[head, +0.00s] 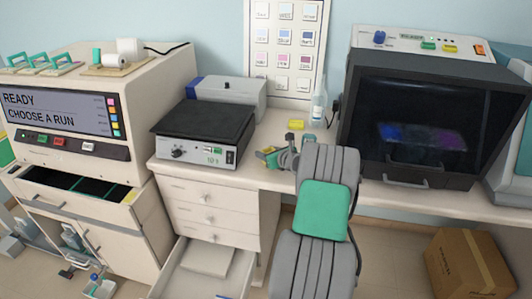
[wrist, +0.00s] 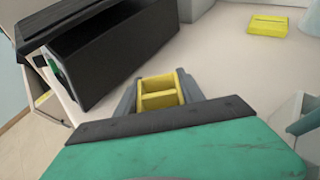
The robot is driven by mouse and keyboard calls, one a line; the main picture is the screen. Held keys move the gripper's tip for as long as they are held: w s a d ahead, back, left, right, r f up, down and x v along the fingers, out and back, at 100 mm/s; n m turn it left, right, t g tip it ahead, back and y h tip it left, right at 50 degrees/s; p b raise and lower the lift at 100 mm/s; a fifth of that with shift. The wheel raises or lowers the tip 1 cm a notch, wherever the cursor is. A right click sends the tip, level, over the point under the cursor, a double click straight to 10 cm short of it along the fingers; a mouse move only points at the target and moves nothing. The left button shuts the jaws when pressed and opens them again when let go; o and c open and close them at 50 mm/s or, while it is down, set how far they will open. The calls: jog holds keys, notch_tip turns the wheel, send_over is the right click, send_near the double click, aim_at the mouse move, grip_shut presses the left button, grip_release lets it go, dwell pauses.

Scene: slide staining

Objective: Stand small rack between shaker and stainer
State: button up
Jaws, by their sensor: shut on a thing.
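My gripper (wrist: 160,90) is shut on a small yellow rack (wrist: 161,91), which has an open frame with a crossbar. In the head view my gripper (head: 281,154) holds it over the counter, right of the shaker (head: 203,123); my wrist partly hides it. I cannot tell whether the rack touches the counter. The shaker has a black top and a dial, and it is dark at the left in the wrist view (wrist: 112,48). A large machine with a dark window (head: 432,125) stands at the right. Another machine with a run screen (head: 60,113) stands at the left. Neither is labelled as the stainer.
A yellow block (head: 296,125) and a clear bottle (head: 318,107) stand behind my gripper. A grey box (head: 232,93) is behind the shaker. An open drawer (head: 195,270) sticks out below. A cardboard box (head: 470,265) is on the floor.

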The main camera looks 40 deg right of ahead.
jog(key=o, duration=1.4)
jog(key=shift+f, duration=0.1)
jog(key=shift+s+r, duration=0.25)
jog(key=shift+r, duration=0.05)
jog(key=b+v, duration=0.1)
jog(key=v, duration=1)
jog(key=shift+s+a, duration=0.15)
jog(key=shift+s, duration=0.05)
jog(key=w+a+r+n+g+y, duration=0.1)
jog(key=a+n+g, duration=0.1)
jog(key=a+n, duration=0.85)
jog(key=w+a+r+n+g+y, duration=0.1)
jog(key=a+n+g+y, duration=0.15)
jog(key=a+n, duration=0.75)
jog(key=s+a+n+g+h, duration=0.2)
jog(key=s+a+n+g, duration=0.3)
jog(key=s+a+n, duration=1.2)
jog(key=shift+s+a, duration=0.7)
jog(key=shift+a, duration=0.4)
